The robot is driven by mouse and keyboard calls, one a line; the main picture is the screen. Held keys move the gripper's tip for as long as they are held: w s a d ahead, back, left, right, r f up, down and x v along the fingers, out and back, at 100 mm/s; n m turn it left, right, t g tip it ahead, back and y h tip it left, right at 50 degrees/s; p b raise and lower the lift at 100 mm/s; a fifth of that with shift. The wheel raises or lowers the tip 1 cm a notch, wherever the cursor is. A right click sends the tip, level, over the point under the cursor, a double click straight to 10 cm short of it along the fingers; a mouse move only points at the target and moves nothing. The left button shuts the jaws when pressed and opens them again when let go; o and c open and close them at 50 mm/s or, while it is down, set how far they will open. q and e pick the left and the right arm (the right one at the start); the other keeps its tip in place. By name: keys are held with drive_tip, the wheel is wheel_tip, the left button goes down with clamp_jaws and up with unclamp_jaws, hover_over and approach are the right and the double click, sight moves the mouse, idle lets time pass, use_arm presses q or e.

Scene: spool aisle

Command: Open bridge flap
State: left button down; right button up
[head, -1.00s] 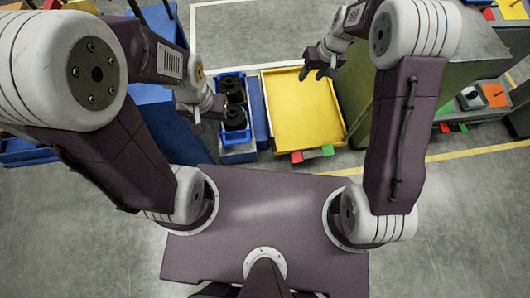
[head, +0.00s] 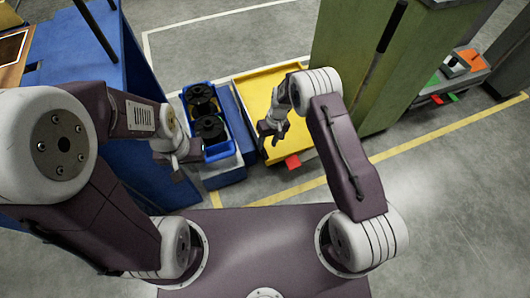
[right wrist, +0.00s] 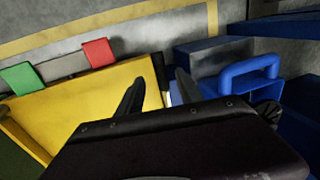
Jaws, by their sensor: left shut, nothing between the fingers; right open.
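The yellow bridge flap (head: 258,95) lies between a blue unit and a green cabinet, with a raised rim. A red tab (head: 292,161) shows on its near edge; the right wrist view shows the red tab (right wrist: 98,52) and a green tab (right wrist: 20,78) along that edge. My right gripper (head: 271,131) is open over the near left part of the flap; its fingers (right wrist: 160,92) have nothing between them. Whether they touch the flap is unclear. My left gripper (head: 184,167) is shut and empty beside the blue bin, left of the flap.
A blue bin (head: 221,150) with black spools (head: 209,128) stands left of the flap; its blue handle (right wrist: 250,70) is close to my right gripper. A green cabinet (head: 375,75) stands to the right and a blue bench (head: 75,60) to the left. Grey floor lies ahead beyond the flap.

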sight(265, 152)
drive_tip(key=f+b, duration=0.1)
drive_tip(key=f, duration=0.3)
drive_tip(key=a+f+b, duration=0.1)
drive_tip(key=shift+s+f+b, duration=0.15)
drive_tip(key=shift+f+b, duration=0.2)
drive_tip(key=shift+f, duration=0.05)
use_arm(q)
wheel_tip(265, 152, down, 4)
drive_tip(key=shift+r, duration=0.2)
use_arm(e)
drive_tip(key=shift+r, duration=0.1)
clamp_jaws()
idle(0.4)
